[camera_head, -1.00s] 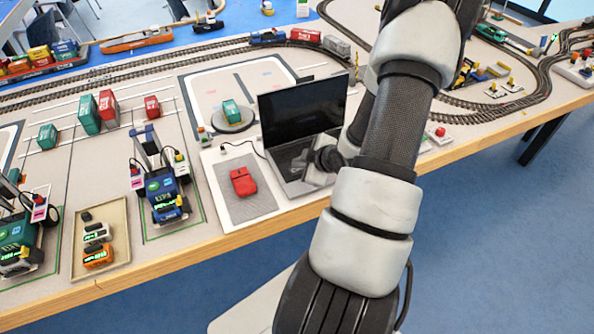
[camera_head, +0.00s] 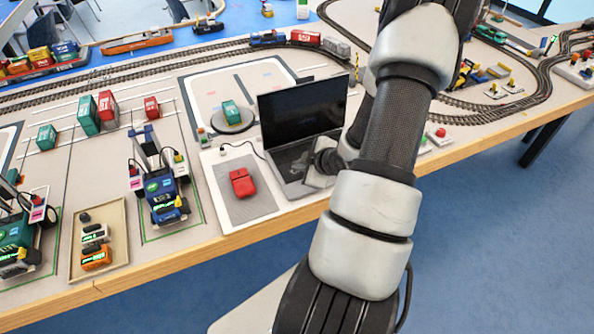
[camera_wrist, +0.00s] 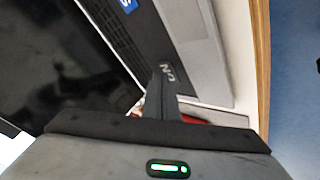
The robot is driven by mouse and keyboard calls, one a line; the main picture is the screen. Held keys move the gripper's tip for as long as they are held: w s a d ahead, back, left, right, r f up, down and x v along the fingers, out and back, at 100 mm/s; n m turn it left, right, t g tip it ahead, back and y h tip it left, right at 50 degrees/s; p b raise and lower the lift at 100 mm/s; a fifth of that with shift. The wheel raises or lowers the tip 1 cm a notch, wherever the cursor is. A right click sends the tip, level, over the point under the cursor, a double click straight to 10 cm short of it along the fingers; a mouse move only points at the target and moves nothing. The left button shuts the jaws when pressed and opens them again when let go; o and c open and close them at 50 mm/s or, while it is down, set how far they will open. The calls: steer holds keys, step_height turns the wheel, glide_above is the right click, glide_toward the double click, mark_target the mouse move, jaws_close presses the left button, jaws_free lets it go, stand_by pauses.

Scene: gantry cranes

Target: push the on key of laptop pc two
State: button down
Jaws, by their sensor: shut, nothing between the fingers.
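The laptop stands open on the table in the head view, its dark screen (camera_head: 303,112) facing me and its keyboard deck (camera_head: 287,160) partly hidden by my arm. In the wrist view the dark screen (camera_wrist: 55,60) fills the left, with the deck (camera_wrist: 200,50) beside it. White ON lettering (camera_wrist: 167,71) shows on the deck, seen turned. My gripper (camera_wrist: 162,72) is shut and empty, its fingertips right beside the lettering. The fingers hide part of the deck there, so I cannot tell whether they touch the key. A blue label (camera_wrist: 128,4) is at the top edge.
A blue toy crane (camera_head: 163,190) and a tray (camera_head: 76,262) stand further left. A box with a red button (camera_head: 440,133) is right of my arm. The table's wooden front edge (camera_head: 215,240) is near.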

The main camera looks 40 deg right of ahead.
mark_target(299, 173)
steer(key=shift+r+p, duration=0.65)
steer(key=shift+r, duration=0.2)
step_height(299, 173, up, 6)
steer(key=p, duration=0.4)
steer(key=shift+p, duration=0.3)
